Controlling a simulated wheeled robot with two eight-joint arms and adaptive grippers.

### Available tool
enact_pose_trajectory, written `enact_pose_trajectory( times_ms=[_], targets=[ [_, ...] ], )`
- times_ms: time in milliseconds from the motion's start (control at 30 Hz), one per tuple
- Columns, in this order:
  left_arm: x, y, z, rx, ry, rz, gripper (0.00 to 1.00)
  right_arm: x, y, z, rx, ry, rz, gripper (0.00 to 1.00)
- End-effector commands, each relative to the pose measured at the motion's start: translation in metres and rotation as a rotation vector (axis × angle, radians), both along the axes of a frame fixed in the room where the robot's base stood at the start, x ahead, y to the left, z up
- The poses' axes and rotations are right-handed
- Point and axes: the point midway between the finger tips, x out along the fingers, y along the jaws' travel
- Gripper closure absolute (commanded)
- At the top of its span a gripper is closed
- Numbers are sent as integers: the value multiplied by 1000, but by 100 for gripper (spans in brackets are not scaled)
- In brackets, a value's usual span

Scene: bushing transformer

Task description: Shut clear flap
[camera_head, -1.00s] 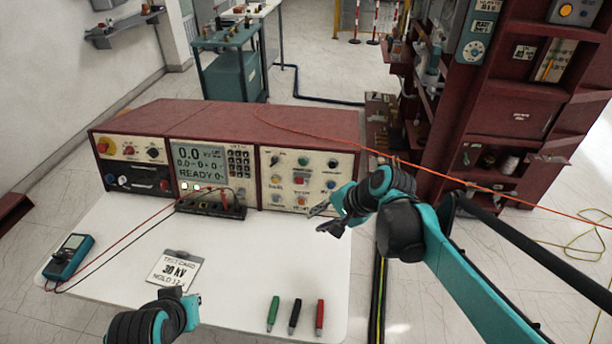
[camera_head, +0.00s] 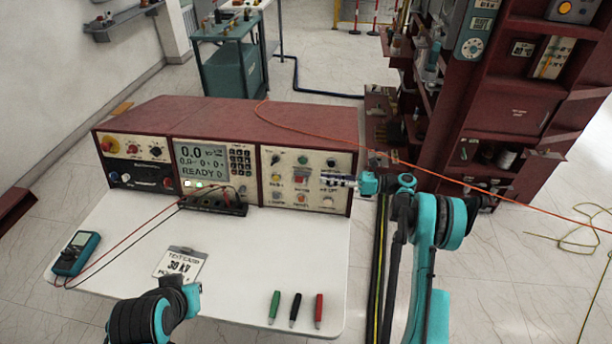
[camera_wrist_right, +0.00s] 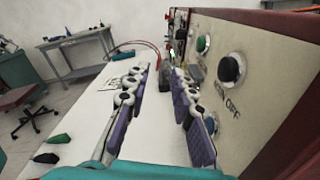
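The maroon test console (camera_head: 240,122) stands on the white table, its cream control panel (camera_head: 270,198) facing me. A red button (camera_head: 301,176) sits mid-panel; I cannot make out a clear flap in either view. My right gripper (camera_head: 338,180) is in front of the panel's right part, fingers pointing left. In the right wrist view, its purple-padded fingers (camera_wrist_right: 157,88) are apart with nothing between them. The panel's black knob (camera_wrist_right: 231,69) and green button (camera_wrist_right: 203,43) show just right of the fingers. My left wrist (camera_head: 160,308) is low over the table; its fingers cannot be made out.
A test card (camera_head: 180,264), a teal multimeter (camera_head: 77,253) with leads and several coloured probes (camera_head: 295,309) lie on the table. A black terminal strip (camera_head: 215,204) sits before the console. A maroon cabinet (camera_head: 500,110) stands right. The table's middle is clear.

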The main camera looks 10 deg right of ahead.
Motion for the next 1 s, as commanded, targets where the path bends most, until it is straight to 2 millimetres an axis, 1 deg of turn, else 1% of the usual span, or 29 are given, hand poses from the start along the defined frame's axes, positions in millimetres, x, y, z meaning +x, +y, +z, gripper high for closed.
enact_pose_trajectory(
  times_ms=[67,167,400,533,700,900,933,967,1000],
  targets=[
    [0,0,0,0,0,0,100,0,1,-3,14,9,3,76],
    [0,0,-3,0,0,0,100,3,12,-3,17,11,7,76],
    [0,0,-12,0,0,0,100,15,50,-4,15,10,6,76],
    [0,0,-15,0,0,0,100,21,65,-3,14,10,4,76],
    [0,0,-16,0,0,0,100,23,72,-2,14,9,3,76],
    [0,0,-16,0,0,0,100,24,73,-2,13,9,2,76],
    [0,0,-16,0,0,0,100,24,73,-2,13,9,2,78],
    [0,0,-16,0,0,0,100,24,73,-2,13,9,2,86],
    [0,0,-16,0,0,0,100,24,73,-2,13,9,2,97]
  ],
)
